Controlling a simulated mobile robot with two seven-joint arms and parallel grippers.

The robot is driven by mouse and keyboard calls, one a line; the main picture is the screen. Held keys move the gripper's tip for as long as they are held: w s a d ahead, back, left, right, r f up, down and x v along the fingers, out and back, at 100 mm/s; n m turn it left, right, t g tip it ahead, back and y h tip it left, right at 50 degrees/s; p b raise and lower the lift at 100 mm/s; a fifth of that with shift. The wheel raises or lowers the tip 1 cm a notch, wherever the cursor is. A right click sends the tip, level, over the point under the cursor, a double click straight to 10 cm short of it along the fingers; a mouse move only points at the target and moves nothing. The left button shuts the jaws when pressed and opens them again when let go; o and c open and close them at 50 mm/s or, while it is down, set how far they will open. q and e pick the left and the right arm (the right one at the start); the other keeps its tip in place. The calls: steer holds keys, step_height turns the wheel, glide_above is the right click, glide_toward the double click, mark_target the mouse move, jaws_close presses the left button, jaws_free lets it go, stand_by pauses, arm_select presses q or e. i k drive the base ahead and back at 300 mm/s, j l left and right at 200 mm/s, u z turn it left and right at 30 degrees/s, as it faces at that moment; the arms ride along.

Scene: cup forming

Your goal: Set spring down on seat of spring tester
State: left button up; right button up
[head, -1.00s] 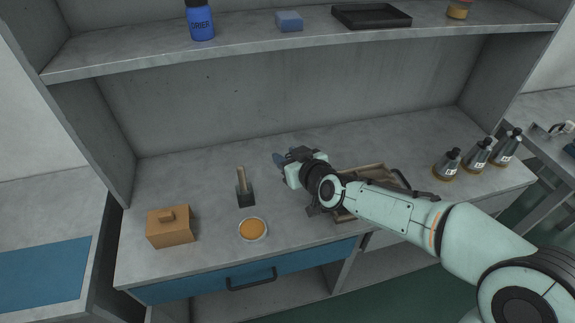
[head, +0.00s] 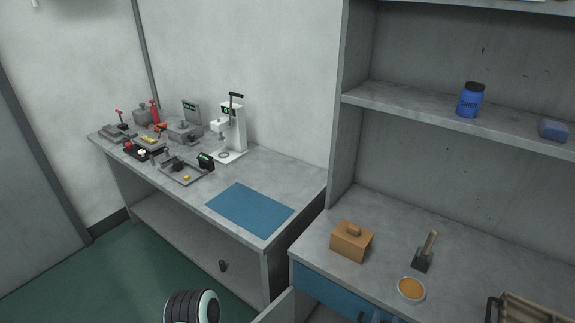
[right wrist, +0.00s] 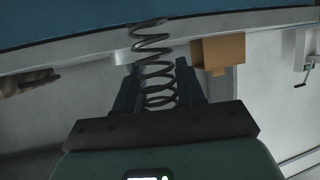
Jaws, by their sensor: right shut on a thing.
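The spring tester (head: 236,128) is a white stand with a black lever and a small green display, at the back right of the left bench in the head view. Its seat (head: 224,155) appears as a small round ring on the white base, with nothing on it. In the right wrist view my right gripper (right wrist: 158,78) is shut on a dark coil spring (right wrist: 151,62), which sticks out beyond the fingertips, slightly tilted. The spring and right gripper fingers do not show in the head view; only part of my arm shows at its bottom edge. My left gripper is not in view.
A blue mat (head: 250,208) lies in front of the tester. Several small devices, including a tray (head: 184,172), crowd the bench to its left. An upright panel (head: 345,110) rises between the benches.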

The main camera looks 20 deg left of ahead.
mark_target(224, 156)
steer(key=k+j, duration=0.15)
steer(key=k, duration=0.2)
steer(key=k+j, duration=0.2)
steer(key=k, duration=0.15)
steer(key=k+j+u, duration=0.25)
steer(key=k+j, duration=0.25)
steer(key=j, duration=0.2)
steer(key=j+u, duration=0.1)
steer(key=j, duration=0.35)
steer(key=k+j+u, duration=0.15)
steer(key=j, duration=0.3)
steer(key=i+j, duration=0.1)
steer(key=j, duration=0.2)
steer(key=i+j+u, duration=0.15)
steer(key=j, duration=0.15)
steer(key=i+j, duration=0.15)
steer(key=i+j+u, duration=0.2)
steer(key=i, duration=0.35)
steer(key=i+j+u, duration=0.25)
steer(key=i, duration=0.35)
steer(key=i+l+u, duration=0.1)
steer(key=i+l, duration=0.9)
steer(key=l, duration=0.15)
steer(key=i+l, duration=0.5)
steer(key=l, duration=0.25)
